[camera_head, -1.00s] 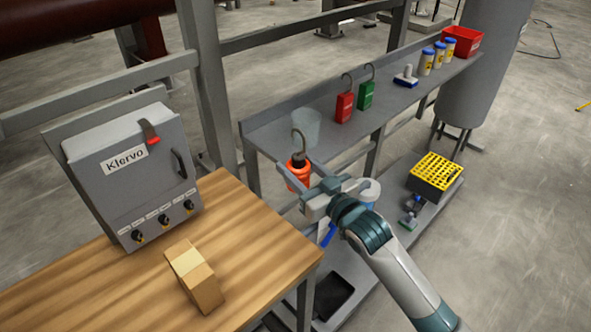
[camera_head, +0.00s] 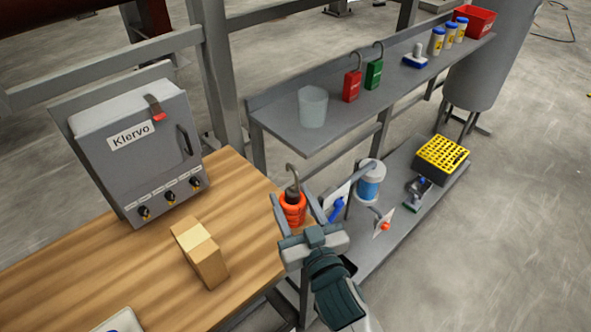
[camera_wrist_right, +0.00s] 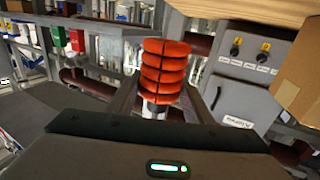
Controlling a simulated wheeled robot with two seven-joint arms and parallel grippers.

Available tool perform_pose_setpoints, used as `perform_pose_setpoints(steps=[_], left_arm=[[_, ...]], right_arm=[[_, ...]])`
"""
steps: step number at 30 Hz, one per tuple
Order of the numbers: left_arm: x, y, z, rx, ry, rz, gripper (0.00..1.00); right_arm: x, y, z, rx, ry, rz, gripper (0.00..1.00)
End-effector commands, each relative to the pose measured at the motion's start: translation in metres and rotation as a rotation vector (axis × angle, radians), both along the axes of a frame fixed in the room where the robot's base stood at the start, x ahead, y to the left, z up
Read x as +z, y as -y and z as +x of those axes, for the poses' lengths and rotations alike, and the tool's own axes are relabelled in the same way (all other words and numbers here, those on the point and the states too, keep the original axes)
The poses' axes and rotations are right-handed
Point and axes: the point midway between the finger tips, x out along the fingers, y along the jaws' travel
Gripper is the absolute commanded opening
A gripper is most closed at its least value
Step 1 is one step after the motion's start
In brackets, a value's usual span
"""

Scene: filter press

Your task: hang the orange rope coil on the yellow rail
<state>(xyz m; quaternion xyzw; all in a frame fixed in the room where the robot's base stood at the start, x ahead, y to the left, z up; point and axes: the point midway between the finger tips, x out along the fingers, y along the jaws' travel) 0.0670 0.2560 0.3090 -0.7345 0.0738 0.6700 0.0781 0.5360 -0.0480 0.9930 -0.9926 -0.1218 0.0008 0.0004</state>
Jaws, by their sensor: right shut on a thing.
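The orange rope coil (camera_head: 292,211), with a grey hook standing up from its dark top, is in my right gripper (camera_head: 293,198). The gripper is shut on the coil, one finger on each side. In the head view they show over the right edge of the wooden table, left of the lower shelf. In the right wrist view the stacked orange loops of the coil (camera_wrist_right: 163,70) stand between the two fingers (camera_wrist_right: 163,92). The hook does not show there. I see no yellow rail in either view. My left gripper is not in view.
A wooden table (camera_head: 120,272) holds a grey Klervo control box (camera_head: 150,165) and a cardboard box (camera_head: 200,254). A grey shelf (camera_head: 285,128) carries a clear cup (camera_head: 313,106), red and green hooked blocks and several jars. A lower shelf holds a yellow rack (camera_head: 441,153).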

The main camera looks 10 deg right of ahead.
Motion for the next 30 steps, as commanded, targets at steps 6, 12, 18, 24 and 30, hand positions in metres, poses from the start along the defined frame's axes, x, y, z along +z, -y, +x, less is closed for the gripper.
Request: perform_pose_setpoints(steps=[6,12,18,24,30], left_arm=[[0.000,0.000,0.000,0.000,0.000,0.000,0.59],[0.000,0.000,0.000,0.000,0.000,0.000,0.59],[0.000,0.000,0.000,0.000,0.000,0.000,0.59],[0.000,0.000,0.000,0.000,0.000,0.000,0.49],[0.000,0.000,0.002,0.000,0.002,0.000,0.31]], right_arm=[[0.009,0.009,-0.053,-0.149,-0.001,0.009,0.16],[0.018,0.020,-0.076,-0.230,0.001,0.003,0.16],[0.020,0.022,-0.079,-0.247,0.004,0.000,0.16],[0.020,0.022,-0.079,-0.246,0.004,0.000,0.16],[0.020,0.022,-0.079,-0.245,0.004,0.000,0.16]])
